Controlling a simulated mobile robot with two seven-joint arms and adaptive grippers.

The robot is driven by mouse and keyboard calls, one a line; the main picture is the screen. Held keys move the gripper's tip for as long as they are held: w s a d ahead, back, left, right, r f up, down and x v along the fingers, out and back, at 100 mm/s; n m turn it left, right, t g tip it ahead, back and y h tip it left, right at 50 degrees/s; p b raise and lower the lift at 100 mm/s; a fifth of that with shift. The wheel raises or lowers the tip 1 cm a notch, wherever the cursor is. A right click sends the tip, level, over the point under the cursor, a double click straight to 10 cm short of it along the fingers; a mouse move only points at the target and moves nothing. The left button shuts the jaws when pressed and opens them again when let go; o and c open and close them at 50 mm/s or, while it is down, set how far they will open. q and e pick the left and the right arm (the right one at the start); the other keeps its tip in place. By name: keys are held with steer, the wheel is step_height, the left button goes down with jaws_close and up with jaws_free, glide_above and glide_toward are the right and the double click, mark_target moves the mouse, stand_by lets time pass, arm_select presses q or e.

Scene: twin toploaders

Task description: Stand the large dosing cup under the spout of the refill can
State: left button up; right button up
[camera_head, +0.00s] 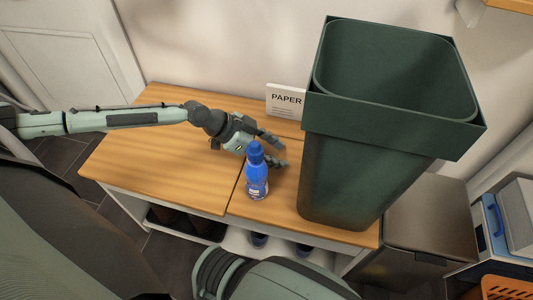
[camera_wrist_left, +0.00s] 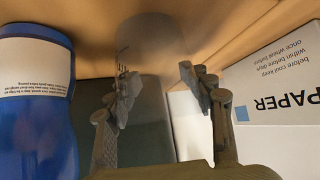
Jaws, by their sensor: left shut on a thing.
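The large dosing cup (camera_wrist_left: 160,42) is a see-through grey cup with dark marks on its side, between my left fingers in the left wrist view. My left gripper (camera_wrist_left: 158,88) is shut on it. In the head view, my left gripper (camera_head: 278,150) is over the wooden top, just behind the blue bottle; the cup does not show clearly there. I cannot make out the refill can or its spout in either view. My right gripper is not in view.
A blue bottle (camera_head: 257,182) stands close in front of my left gripper. A big green bin (camera_head: 350,175) stands to its right, with a PAPER sign (camera_head: 286,100) behind. The wooden top (camera_head: 160,150) is clear on the left.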

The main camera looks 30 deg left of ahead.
mark_target(278, 143)
arm_select(q)
steer(key=shift+c, duration=0.2)
steer(key=shift+r, duration=0.5)
step_height(278, 143, up, 3)
steer(key=shift+f, duration=0.1)
steer(key=v, duration=0.3)
steer(key=s+v, duration=0.1)
steer(key=v, duration=0.2)
steer(key=f+p+v, duration=0.1)
steer(key=v, duration=0.2)
steer(key=shift+s+a, duration=0.1)
steer(key=shift+s, duration=0.2)
steer(key=p+v, duration=0.3)
steer(key=v, duration=0.1)
steer(key=shift+s+f+p, duration=0.25)
steer(key=shift+s+p, duration=0.05)
steer(key=shift+p, duration=0.1)
steer(key=shift+c, duration=0.2)
steer(key=shift+s+a, duration=0.2)
steer(key=shift+a, duration=0.05)
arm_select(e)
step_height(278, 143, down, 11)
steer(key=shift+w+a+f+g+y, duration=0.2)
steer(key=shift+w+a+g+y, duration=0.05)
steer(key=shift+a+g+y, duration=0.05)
